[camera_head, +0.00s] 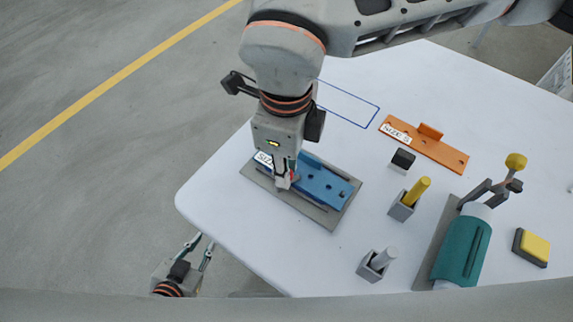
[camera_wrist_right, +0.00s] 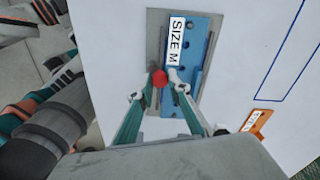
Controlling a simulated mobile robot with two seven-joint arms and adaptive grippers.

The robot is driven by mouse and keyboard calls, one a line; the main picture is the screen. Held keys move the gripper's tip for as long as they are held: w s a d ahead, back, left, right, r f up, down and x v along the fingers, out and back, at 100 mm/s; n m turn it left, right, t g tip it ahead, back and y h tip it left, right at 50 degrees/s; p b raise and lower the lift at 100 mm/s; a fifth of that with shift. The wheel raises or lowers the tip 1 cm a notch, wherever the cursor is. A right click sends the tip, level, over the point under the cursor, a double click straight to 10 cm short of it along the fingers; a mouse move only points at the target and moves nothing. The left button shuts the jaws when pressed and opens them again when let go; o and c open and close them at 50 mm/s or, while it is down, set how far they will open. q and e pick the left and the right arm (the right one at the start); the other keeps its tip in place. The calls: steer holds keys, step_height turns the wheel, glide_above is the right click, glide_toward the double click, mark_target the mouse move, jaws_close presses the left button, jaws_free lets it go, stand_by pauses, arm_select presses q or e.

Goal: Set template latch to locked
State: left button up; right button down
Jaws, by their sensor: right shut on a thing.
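The blue template (camera_head: 325,184), labelled SIZE M in the right wrist view (camera_wrist_right: 195,60), lies on a grey base plate (camera_head: 336,218). The template latch shows as a red knob (camera_wrist_right: 160,77) at the template's edge in the right wrist view. My right gripper (camera_head: 284,183) reaches down over the template and is shut on the red knob. The fingers and wrist hide most of the latch, so I cannot tell its position. My left gripper (camera_head: 201,246) is open and empty, off the table's edge at the lower left.
An orange template (camera_head: 425,144) lies further back. A black block (camera_head: 403,160), a holder with a yellow pin (camera_head: 418,191), a holder with a grey pin (camera_head: 380,262), the teal press (camera_head: 463,250) and a yellow pad (camera_head: 534,246) stand to the right. The outlined area behind is clear.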

steer(key=c, duration=1.9)
jaws_free()
steer(key=shift+r, duration=0.1)
step_height(320, 180, up, 12)
steer(key=shift+s, duration=0.1)
